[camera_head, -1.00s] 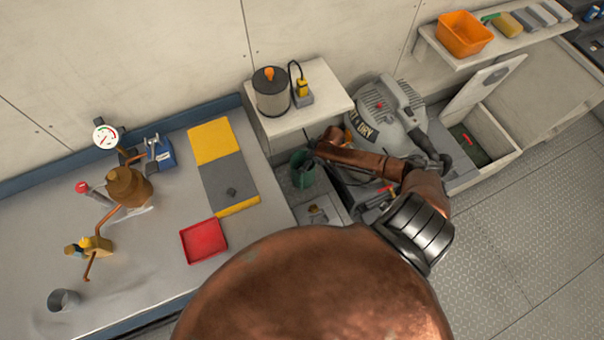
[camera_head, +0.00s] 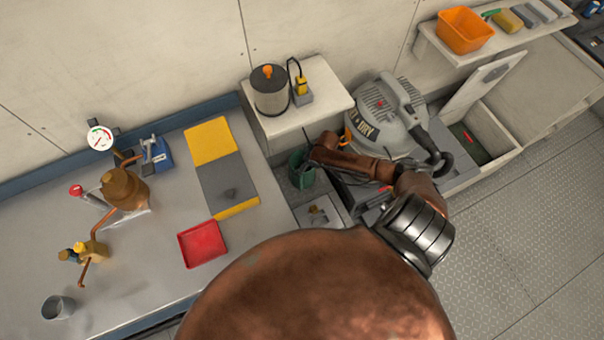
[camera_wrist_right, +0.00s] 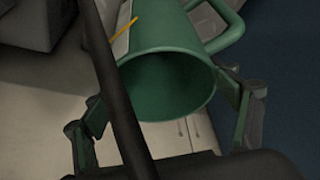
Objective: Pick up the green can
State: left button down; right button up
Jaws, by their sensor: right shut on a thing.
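The green can (camera_head: 301,172) is in the gap below the small white shelf, right of the workbench, in the head view. It fills the middle of the right wrist view (camera_wrist_right: 165,85), with its open mouth toward the camera and a handle at upper right. My right gripper (camera_head: 310,162) is at the can, and my own arm hides part of it. In the right wrist view its fingers (camera_wrist_right: 165,115) stand on either side of the can and are shut on it. A dark bar crosses that view in front of the can. My left gripper is not in view.
The white shelf (camera_head: 325,92) with a canister (camera_head: 271,95) stands just behind the can. A grey vacuum (camera_head: 388,118) is to its right. The workbench (camera_head: 150,265) with a red tray (camera_head: 202,243) lies left. Open floor (camera_head: 530,230) is at right.

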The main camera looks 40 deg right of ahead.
jog(key=c, duration=1.3)
jog(key=shift+w, duration=0.1)
jog(key=shift+c, duration=0.2)
